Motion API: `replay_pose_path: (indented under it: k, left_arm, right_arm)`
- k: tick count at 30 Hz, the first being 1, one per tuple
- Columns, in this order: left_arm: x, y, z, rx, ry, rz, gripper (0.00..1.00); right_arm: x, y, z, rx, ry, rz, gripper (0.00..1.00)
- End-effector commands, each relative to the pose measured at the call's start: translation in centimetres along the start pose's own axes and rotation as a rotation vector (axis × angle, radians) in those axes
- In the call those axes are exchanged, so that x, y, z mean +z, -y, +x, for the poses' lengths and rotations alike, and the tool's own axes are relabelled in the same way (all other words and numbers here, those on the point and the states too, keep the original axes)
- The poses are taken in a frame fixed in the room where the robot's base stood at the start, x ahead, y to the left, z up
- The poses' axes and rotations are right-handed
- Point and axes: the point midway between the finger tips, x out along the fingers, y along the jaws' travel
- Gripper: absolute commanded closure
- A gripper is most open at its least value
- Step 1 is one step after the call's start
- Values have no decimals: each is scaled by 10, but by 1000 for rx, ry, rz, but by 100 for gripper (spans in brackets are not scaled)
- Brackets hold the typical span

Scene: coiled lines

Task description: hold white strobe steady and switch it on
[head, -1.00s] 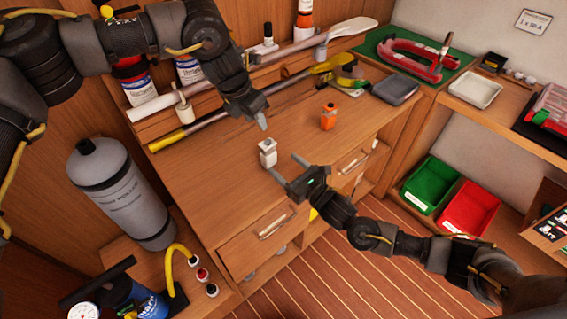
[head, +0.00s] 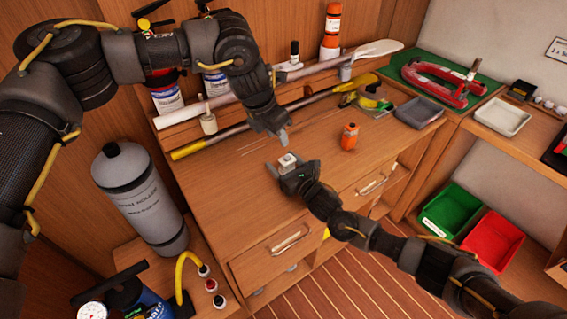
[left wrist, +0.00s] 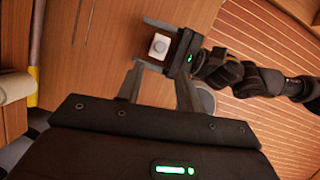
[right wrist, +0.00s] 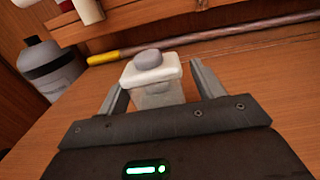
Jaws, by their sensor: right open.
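The white strobe (head: 287,160), a small white block with a grey button on top, stands upright on the worktop. It also shows in the left wrist view (left wrist: 159,46) and in the right wrist view (right wrist: 152,75). My right gripper (head: 285,168) is open low over the worktop, with one finger on each side of the strobe; gaps show beside it in the right wrist view (right wrist: 160,88). My left gripper (head: 282,138) is above and behind the strobe, pointing down. Its fingers stand apart and empty in the left wrist view (left wrist: 158,82).
An orange device (head: 350,136) stands to the right of the strobe. A yellow-ended pole (head: 240,128) and a paddle lie along the back. A grey tray (head: 419,112) is at the back right. The front left of the worktop is clear.

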Motion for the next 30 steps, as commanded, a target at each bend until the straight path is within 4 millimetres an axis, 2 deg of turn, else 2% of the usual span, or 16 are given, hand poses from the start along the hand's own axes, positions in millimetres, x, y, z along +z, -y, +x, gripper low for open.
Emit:
replay_pose_path:
  k: [4,15,23,24,30]
  left_arm:
    - [0,0,0,0,0,0,64]
    - [0,0,0,0,0,0,64]
    - [0,0,0,0,0,0,98]
    - [0,0,0,0,0,0,100]
    - [0,0,0,0,0,0,100]
  right_arm:
    - [0,0,0,0,0,0,35]
    - [0,0,0,0,0,0,84]
    - [0,0,0,0,-1,0,84]
    - [0,0,0,0,-1,0,84]
    - [0,0,0,0,-1,0,84]
